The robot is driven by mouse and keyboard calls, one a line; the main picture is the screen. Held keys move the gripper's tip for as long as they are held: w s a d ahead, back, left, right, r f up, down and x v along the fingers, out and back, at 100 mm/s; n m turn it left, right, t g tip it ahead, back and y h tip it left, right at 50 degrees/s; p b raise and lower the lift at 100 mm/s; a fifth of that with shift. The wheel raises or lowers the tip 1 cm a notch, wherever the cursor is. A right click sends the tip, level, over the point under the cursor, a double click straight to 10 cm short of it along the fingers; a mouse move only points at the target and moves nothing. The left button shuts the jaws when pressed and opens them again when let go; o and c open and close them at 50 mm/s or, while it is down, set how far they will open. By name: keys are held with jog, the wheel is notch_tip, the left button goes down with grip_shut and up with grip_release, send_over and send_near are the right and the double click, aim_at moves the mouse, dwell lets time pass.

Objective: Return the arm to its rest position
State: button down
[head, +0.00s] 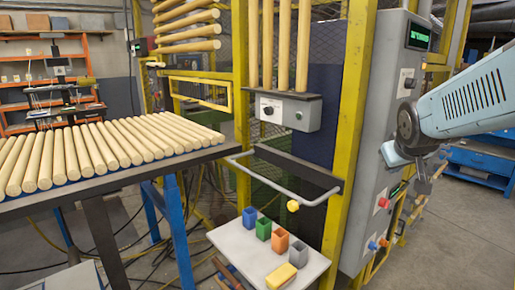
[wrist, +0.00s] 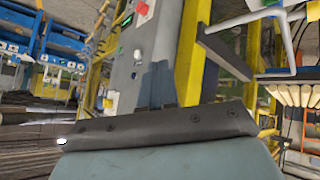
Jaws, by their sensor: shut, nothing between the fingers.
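My arm comes in from the right edge in the head view as a pale blue link with a dark joint. In the wrist view a dark bar and a pale blue surface of my own fill the lower part, and the fingers are hard to make out. The cabinet also shows behind them there (wrist: 150,50), tilted.
Wooden dowels (head: 105,145) lie in a row on a table at left. A white shelf (head: 240,243) carries blue (head: 249,217), green (head: 263,228) and orange (head: 280,240) cups and a yellow block (head: 281,276). Yellow posts (head: 350,120) stand beside the cabinet. Floor at right looks clear.

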jog(key=s+a+m+g+y, duration=0.1)
jog(key=s+a+g+y, duration=0.2)
jog(key=s+a, duration=0.7)
jog(key=s, duration=0.4)
jog(key=shift+s+f, duration=0.15)
jog(key=shift+d, duration=0.1)
